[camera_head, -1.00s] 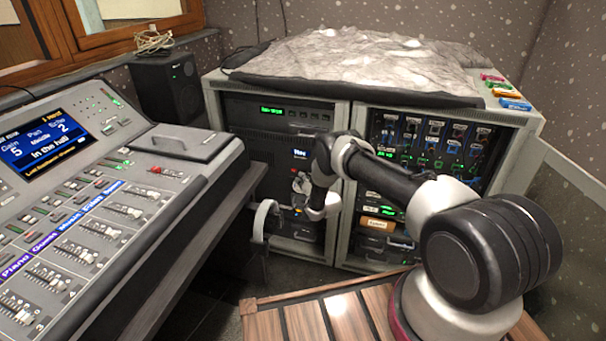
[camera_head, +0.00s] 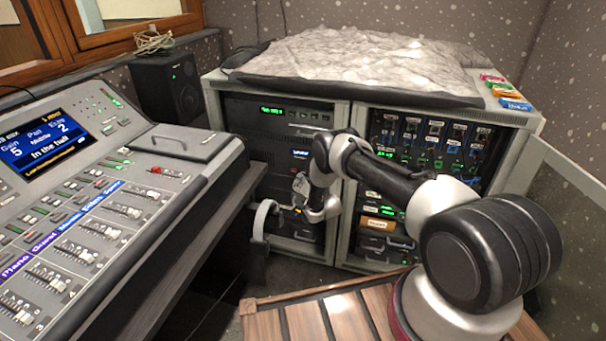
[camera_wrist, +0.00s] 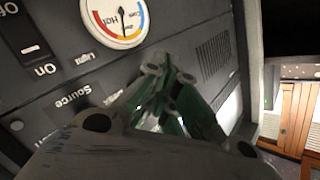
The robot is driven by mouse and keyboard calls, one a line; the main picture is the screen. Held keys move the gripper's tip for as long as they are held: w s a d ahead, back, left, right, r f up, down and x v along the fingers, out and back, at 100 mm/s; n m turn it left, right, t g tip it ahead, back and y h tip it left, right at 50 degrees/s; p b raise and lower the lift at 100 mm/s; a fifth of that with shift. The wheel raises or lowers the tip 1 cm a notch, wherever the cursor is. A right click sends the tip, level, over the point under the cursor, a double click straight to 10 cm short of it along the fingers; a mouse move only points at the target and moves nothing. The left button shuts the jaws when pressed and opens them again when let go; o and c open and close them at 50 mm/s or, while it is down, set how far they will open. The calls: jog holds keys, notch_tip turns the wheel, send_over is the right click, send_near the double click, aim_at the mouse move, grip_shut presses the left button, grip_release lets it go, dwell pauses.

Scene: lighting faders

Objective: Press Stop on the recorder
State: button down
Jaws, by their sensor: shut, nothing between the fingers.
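My gripper (camera_head: 301,184) is in front of the left equipment rack, and its fingers (camera_wrist: 165,85) look closed together with nothing between them. In the wrist view the fingers are over a dark panel (camera_wrist: 60,65) with a round coloured gauge (camera_wrist: 116,18) and an on/off switch. I cannot tell if the fingertips touch the panel. The left rack's top unit (camera_head: 272,110) has a green display. No label reading Stop or recorder is legible, so I cannot tell which unit is the recorder. My arm hides part of the racks.
A mixing desk (camera_head: 150,190) with a lit screen stands at the left, with a black speaker (camera_head: 168,85) behind it. The right rack (camera_head: 440,140) holds cabled modules. A grey cover (camera_head: 360,65) lies on top beside small coloured boxes (camera_head: 513,103).

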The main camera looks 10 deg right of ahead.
jog(key=s, duration=0.1)
jog(key=s+a, duration=0.1)
jog(key=s, duration=0.1)
jog(key=s+a, duration=0.1)
jog(key=shift+s+a, duration=0.2)
jog(key=shift+a, duration=0.05)
dwell(0.8)
